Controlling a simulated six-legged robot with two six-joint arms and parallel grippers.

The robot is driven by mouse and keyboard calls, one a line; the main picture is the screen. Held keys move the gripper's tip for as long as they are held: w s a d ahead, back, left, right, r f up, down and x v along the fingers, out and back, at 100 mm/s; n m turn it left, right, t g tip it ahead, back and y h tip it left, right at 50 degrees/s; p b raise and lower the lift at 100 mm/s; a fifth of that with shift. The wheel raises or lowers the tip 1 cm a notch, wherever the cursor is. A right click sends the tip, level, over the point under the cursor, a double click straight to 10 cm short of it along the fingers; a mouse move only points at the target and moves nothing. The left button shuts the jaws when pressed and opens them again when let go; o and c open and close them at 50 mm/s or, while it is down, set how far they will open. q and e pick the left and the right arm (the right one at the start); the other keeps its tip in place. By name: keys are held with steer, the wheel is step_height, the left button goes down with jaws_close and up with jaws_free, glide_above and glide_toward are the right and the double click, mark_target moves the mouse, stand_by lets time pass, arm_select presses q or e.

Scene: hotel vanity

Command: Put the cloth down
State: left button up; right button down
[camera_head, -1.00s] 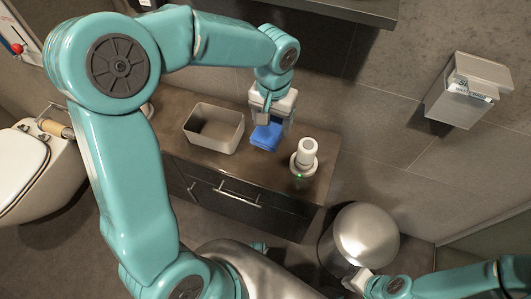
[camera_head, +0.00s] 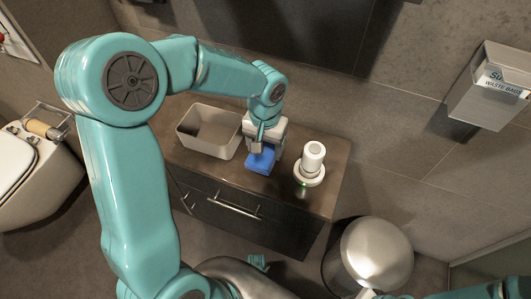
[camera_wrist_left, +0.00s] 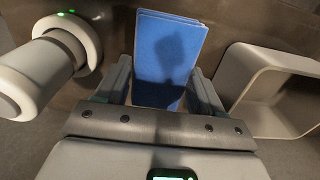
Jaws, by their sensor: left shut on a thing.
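The blue folded cloth (camera_head: 261,159) is at the counter, between the grey open box and the white dispenser. My left gripper (camera_head: 263,147) is above it and shut on it. In the left wrist view the cloth (camera_wrist_left: 168,50) stands out from between the two fingers of the gripper (camera_wrist_left: 162,88). I cannot tell whether the cloth's lower side touches the counter. Only a small part of my right arm shows at the bottom right of the head view, and its jaws cannot be made out.
The grey open box (camera_head: 188,141) stands left of the cloth, and the white dispenser (camera_head: 311,163) stands right of it. Both are close by. The dark counter (camera_head: 327,193) has bare room at its right end. A metal bin (camera_head: 372,252) stands on the floor at right.

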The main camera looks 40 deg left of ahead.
mark_target(266, 149)
arm_select(q)
step_height(266, 149, down, 3)
steer(key=shift+w+r, duration=0.15)
steer(key=shift+r, duration=0.1)
steer(key=shift+f+b, duration=0.2)
steer(key=shift+b, duration=0.1)
steer(key=o, duration=0.9)
steer(key=shift+o, duration=0.2)
steer(key=shift+r+p, duration=0.3)
steer(key=shift+r, duration=0.05)
step_height(266, 149, up, 12)
steer(key=p, duration=0.3)
steer(key=shift+f, duration=0.15)
